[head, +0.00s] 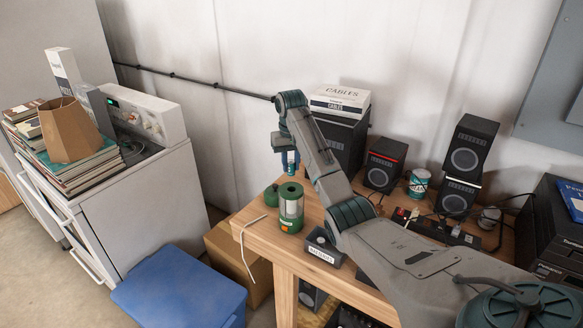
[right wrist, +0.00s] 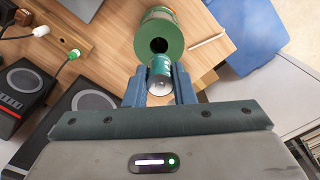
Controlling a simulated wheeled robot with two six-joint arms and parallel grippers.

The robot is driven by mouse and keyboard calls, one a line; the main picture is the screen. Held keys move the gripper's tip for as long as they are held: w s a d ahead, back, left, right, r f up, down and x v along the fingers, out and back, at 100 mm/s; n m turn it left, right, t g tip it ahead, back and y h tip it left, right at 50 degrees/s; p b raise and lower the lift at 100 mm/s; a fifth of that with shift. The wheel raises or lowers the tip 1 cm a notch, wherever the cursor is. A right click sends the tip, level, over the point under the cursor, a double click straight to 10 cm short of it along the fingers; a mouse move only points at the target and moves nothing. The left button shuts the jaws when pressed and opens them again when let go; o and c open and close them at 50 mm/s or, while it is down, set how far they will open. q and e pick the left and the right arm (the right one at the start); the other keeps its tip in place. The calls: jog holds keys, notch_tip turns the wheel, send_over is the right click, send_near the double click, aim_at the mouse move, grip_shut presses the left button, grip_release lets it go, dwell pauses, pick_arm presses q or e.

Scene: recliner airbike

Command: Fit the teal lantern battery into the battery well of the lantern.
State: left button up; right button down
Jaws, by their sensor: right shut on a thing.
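The green lantern (head: 291,207) stands upright near the left edge of the wooden table, its top open. In the right wrist view the lantern (right wrist: 172,35) shows a dark round well opening (right wrist: 159,45) in its end. My right gripper (head: 287,150) is above the lantern, shut on the teal battery (head: 291,167). In the right wrist view the battery (right wrist: 160,66) sits between the two blue fingers (right wrist: 159,88), close to the well opening. In the head view a small gap shows between battery and lantern. My left gripper is not in view.
A green cap (head: 271,196) lies beside the lantern. A dark labelled box (head: 322,246) stands right of it, with speakers (head: 384,164) and cables behind. A white stick-like item (head: 250,232) hangs over the table's left edge. A blue bin (head: 180,290) stands below.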

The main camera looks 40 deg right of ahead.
aim_at(292, 172)
jog(key=shift+d+f, duration=0.1)
jog(key=shift+f, duration=0.35)
jog(key=shift+s+f, duration=0.1)
jog(key=shift+f, duration=1.25)
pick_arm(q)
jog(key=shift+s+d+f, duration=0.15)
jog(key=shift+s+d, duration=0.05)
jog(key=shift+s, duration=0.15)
pick_arm(e)
jog(key=shift+f, duration=0.75)
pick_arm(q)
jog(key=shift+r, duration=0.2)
pick_arm(e)
jog(key=shift+f, duration=1.2)
